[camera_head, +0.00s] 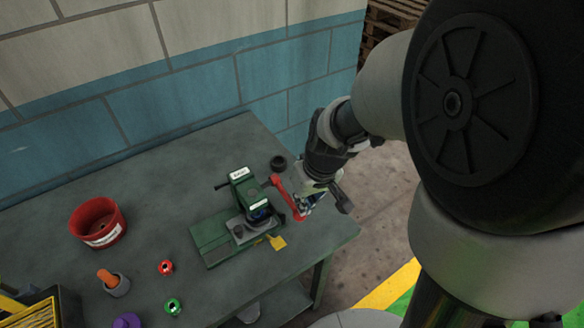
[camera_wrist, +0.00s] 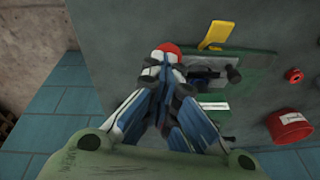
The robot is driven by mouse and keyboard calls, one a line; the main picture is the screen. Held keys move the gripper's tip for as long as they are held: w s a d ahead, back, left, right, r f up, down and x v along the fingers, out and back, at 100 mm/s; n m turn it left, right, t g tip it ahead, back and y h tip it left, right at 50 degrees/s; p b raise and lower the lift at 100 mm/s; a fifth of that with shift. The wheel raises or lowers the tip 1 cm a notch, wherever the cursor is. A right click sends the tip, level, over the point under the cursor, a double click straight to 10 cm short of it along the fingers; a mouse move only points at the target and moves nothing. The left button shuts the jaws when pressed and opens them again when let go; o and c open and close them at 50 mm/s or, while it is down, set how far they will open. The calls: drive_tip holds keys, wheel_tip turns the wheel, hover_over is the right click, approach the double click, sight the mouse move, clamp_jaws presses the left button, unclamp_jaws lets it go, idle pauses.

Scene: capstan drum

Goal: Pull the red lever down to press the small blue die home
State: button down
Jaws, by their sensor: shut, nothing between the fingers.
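The green press (camera_head: 212,240) stands on the workbench, with the red lever (camera_head: 284,195) on its right side, sloping down toward the right. My gripper (camera_head: 305,206) is at the lever's lower end. In the wrist view my gripper's fingers (camera_wrist: 167,72) are closed together, with the red lever's end (camera_wrist: 168,48) showing just beyond their tips. I cannot tell whether they touch it. A small dark blue piece (camera_head: 258,213), which looks like the blue die, sits in the press under its head.
A yellow tag (camera_head: 277,242) sticks out at the press's front. A red bin (camera_head: 88,216), a red piece (camera_head: 166,267), a green piece (camera_head: 173,306) and a purple piece (camera_head: 127,321) stand to the left. A black ring (camera_head: 278,162) lies behind the lever. The bench's right edge is close.

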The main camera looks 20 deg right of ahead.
idle(0.4)
drive_tip(key=s+d+r+p, duration=0.2)
drive_tip(key=s+r+p, duration=0.2)
drive_tip(key=r, duration=0.6)
drive_tip(key=shift+s+d+p, duration=0.4)
drive_tip(key=shift+p, duration=0.5)
drive_tip(key=shift+r, duration=0.1)
drive_tip(key=s+a+r+m+t+h, duration=0.1)
drive_tip(key=s+a+r+t, duration=0.1)
drive_tip(key=s+r, duration=0.7)
drive_tip(key=shift+s+a+r+m, duration=0.3)
drive_tip(key=shift+s+a, duration=0.1)
drive_tip(key=shift+s, duration=0.7)
